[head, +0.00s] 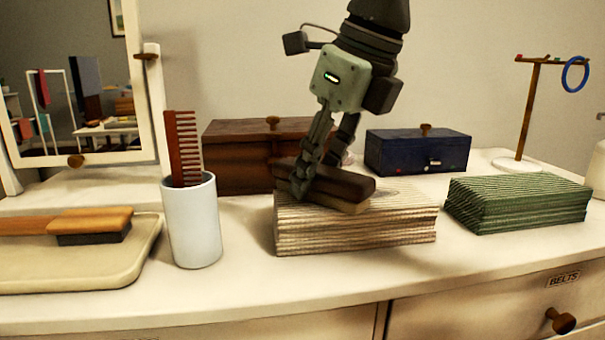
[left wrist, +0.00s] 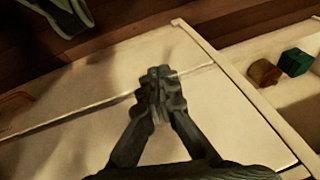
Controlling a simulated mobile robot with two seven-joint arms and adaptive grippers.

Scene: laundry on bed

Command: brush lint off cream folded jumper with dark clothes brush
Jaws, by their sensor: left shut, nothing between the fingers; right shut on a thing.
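The cream folded jumper (head: 350,228) lies as a ribbed stack on the white dresser top, in the middle of the head view. The dark clothes brush (head: 345,184) lies along the top of it, dark brown above with a paler underside that appears to touch the jumper. My right gripper (head: 303,180) comes down from above and is shut on the brush near its left end. Its fingers hide part of the brush. My left gripper (left wrist: 158,85) is shut and empty in the left wrist view, over a pale surface, away from the jumper. It is not in the head view.
Left of the jumper stand a white cup (head: 192,225) with a comb (head: 184,148) and a tray (head: 85,277) with a wooden brush (head: 95,222). A green folded stack (head: 515,203) lies to the right. A brown box (head: 235,155) and a blue box (head: 415,152) stand behind.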

